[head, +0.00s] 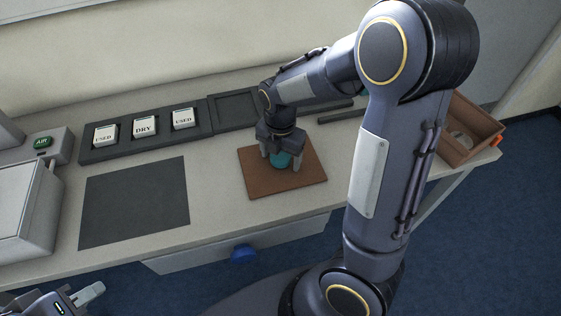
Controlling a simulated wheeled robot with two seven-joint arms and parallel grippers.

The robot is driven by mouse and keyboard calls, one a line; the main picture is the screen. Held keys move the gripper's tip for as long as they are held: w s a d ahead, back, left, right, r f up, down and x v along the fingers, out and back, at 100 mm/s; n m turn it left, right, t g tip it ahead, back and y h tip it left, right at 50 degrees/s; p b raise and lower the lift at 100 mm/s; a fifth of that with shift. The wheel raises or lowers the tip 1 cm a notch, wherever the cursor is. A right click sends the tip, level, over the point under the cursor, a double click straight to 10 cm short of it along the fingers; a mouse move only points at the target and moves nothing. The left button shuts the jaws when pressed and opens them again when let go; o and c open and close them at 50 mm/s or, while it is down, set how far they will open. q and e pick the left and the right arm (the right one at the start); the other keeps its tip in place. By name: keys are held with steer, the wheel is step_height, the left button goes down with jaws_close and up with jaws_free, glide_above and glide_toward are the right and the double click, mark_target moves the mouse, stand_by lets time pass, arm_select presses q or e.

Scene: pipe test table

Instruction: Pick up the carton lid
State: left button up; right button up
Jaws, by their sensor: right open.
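A flat brown square panel (306,176), which looks like the carton lid, lies on the table near its front edge. A teal round piece (280,160) stands at its middle, like a knob. My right gripper (282,161) points down over the panel, open, with its fingers on either side of the teal piece; I cannot tell whether they touch it. An open brown carton (463,148) stands at the table's right end, with a pale round thing inside. My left gripper (76,296) is at the bottom left corner, partly cut off, away from the panel; its jaw opening is unclear.
A dark tray (90,156) at the back holds white blocks marked USED and DRY. A dark grey mat (135,200) lies bare left of the panel. A grey unit with a green AIR button (43,142) stands far left. My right arm hides the table's right middle.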

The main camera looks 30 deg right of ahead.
steer(key=c, duration=1)
steer(key=shift+r, duration=0.1)
steer(key=shift+c, duration=0.2)
